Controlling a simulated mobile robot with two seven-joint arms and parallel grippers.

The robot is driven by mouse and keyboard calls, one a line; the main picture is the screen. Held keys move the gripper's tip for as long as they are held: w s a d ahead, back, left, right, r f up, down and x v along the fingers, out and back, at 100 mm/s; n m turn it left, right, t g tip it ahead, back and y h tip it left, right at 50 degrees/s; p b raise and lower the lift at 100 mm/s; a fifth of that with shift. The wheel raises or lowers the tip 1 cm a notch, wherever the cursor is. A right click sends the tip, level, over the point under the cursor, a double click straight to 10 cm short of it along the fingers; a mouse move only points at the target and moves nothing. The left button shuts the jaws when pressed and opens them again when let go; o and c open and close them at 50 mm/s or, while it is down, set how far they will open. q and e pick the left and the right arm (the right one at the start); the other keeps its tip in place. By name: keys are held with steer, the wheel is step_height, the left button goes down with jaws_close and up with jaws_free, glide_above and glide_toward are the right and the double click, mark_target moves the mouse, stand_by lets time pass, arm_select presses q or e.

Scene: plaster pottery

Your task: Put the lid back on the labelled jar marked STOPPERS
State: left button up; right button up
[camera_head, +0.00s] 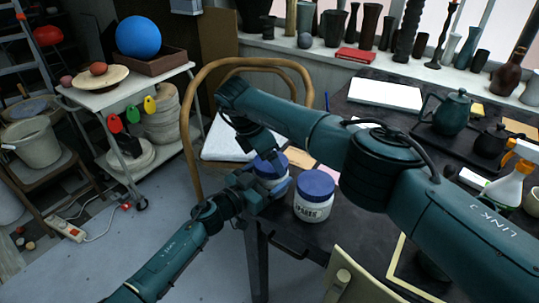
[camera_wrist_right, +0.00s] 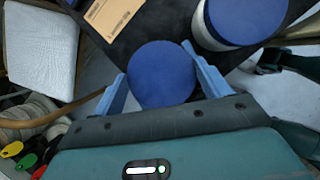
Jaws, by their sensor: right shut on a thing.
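One white jar (camera_head: 313,210) with a blue lid (camera_head: 316,184) stands upright near the table's front edge; its label is too small to read surely. A second blue lid (camera_head: 266,164) is left of it, over a white jar body (camera_head: 272,181) partly hidden by my grippers. My right gripper (camera_head: 262,150) is above that lid; in the right wrist view its fingers (camera_wrist_right: 163,88) are shut on the lid (camera_wrist_right: 163,72). I cannot tell whether it is seated. My left gripper (camera_head: 268,190) is low beside that jar body; its jaws are partly hidden.
The dark table (camera_head: 345,110) holds a teal teapot (camera_head: 453,112) and a spray bottle (camera_head: 508,183) at the right. A wooden chair (camera_head: 190,125) stands behind the jars at left. A white trolley (camera_head: 128,90) is further left. My right arm spans the table.

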steer(key=o, duration=1)
steer(key=shift+c, duration=0.2)
steer(key=shift+r, duration=2.3)
steer(key=shift+c, duration=0.4)
